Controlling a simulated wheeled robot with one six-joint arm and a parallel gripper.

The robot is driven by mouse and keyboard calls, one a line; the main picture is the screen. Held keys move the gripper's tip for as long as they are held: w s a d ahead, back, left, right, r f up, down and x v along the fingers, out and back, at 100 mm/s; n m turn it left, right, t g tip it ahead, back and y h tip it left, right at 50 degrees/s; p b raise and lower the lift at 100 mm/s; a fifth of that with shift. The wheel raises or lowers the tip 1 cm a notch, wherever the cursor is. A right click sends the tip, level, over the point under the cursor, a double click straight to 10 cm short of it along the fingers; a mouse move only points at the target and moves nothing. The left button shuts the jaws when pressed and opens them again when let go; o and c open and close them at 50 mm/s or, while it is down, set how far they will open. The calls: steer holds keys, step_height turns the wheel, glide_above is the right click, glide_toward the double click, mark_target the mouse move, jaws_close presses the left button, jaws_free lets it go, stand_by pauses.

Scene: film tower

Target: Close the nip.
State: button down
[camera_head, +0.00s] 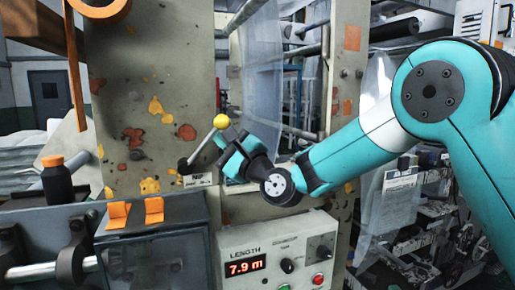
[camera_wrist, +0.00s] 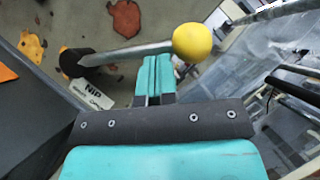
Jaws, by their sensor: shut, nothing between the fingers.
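The nip lever is a metal rod (camera_head: 203,142) with a yellow ball knob (camera_head: 221,121), on a black pivot (camera_head: 183,167) on the paint-chipped panel. In the head view it slants up and to the right. A "NIP" label (camera_wrist: 93,95) sits below the pivot in the wrist view. My gripper (camera_head: 231,160) is shut and empty, just right of the rod and below the knob. In the wrist view, the shut fingertips (camera_wrist: 157,62) reach up to the rod, left of the knob (camera_wrist: 192,42). I cannot tell whether they touch it.
A control box (camera_head: 273,255) reading 7.9 m stands below my gripper. A dark cabinet (camera_head: 160,250) with two orange rocker-like pieces and a black bottle (camera_head: 57,186) with an orange cap are at left. Clear film (camera_head: 262,70) hangs behind, between the panels.

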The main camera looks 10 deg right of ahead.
steer(key=a+r+n+g+p, duration=0.1)
steer(key=n, duration=0.1)
steer(key=a+r+n+g+p, duration=0.2)
steer(key=n, duration=0.1)
steer(key=shift+s+r, duration=0.2)
steer(key=shift+s, duration=0.2)
steer(key=shift+s+a+r+n+g+h+p, duration=0.1)
steer(key=shift+a+r+n+g+h+p, duration=0.15)
steer(key=shift+a+n+p, duration=0.3)
steer(key=shift+s+a+n+g+h+p, duration=0.15)
steer(key=shift+a+n+g+p, duration=0.2)
steer(key=shift+a+n, duration=0.25)
steer(key=shift+s+a+r+n+g+h+p, duration=0.1)
steer(key=shift+a+r+n+g+h+p, duration=0.15)
steer(key=shift+a+n+p, duration=0.3)
steer(key=shift+d+f, duration=0.1)
steer(key=shift+d, duration=0.05)
steer(key=w+d+b+v, duration=0.2)
steer(key=b+v, duration=0.5)
steer(key=v, duration=0.6)
steer(key=shift+w+f, duration=0.2)
steer(key=shift+f, duration=0.05)
